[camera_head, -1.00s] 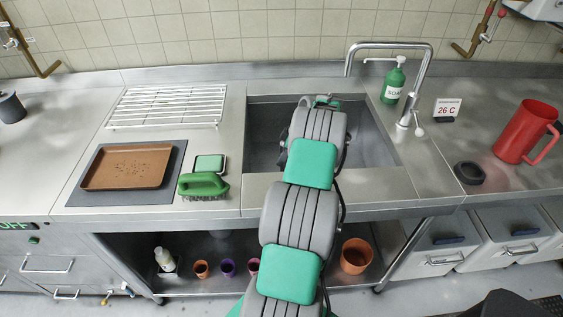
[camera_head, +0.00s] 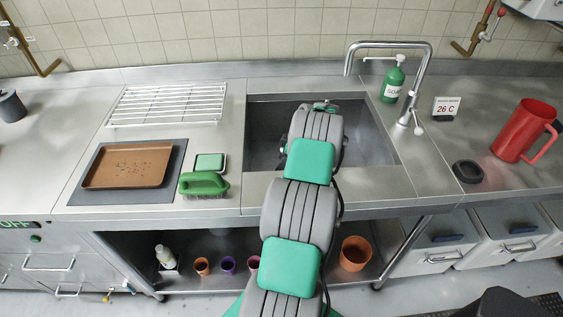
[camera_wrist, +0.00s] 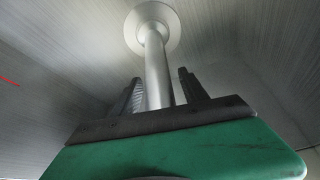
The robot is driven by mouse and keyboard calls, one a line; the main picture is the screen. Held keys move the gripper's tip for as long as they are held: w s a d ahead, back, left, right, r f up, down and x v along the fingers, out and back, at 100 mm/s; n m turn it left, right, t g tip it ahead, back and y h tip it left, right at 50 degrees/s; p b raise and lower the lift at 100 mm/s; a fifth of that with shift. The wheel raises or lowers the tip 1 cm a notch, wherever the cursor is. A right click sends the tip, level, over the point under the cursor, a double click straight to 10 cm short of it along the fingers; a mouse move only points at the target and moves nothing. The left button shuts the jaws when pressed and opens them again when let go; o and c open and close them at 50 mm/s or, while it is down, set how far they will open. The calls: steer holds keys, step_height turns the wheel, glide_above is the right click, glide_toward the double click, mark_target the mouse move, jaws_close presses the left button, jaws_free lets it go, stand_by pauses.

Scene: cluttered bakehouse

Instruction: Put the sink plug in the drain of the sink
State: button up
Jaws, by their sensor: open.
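In the wrist view, a pale metal rod with a round flange (camera_wrist: 152,28) at its far end, which looks like the sink plug, stands against the grey metal sink surface. My gripper (camera_wrist: 160,76) has its two dark fingers apart, one on each side of the rod. I cannot tell whether the fingers touch it. Whether the flange sits in the drain cannot be told, as no separate drain opening shows. In the head view my arm reaches down into the sink (camera_head: 372,148) and hides its middle, with the plug and fingertips.
A tap (camera_head: 420,85) arches at the sink's back right, beside a green soap bottle (camera_head: 394,82). A dark round piece (camera_head: 468,171) and a red jug (camera_head: 524,132) stand on the right. A green brush (camera_head: 204,183), sponge tray and wire rack (camera_head: 168,105) are on the left.

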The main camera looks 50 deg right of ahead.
steer(key=b+v, duration=0.1)
steer(key=v, duration=1.1)
steer(key=shift+b, duration=0.3)
steer(key=shift+w+r, duration=0.1)
steer(key=shift+r, duration=0.15)
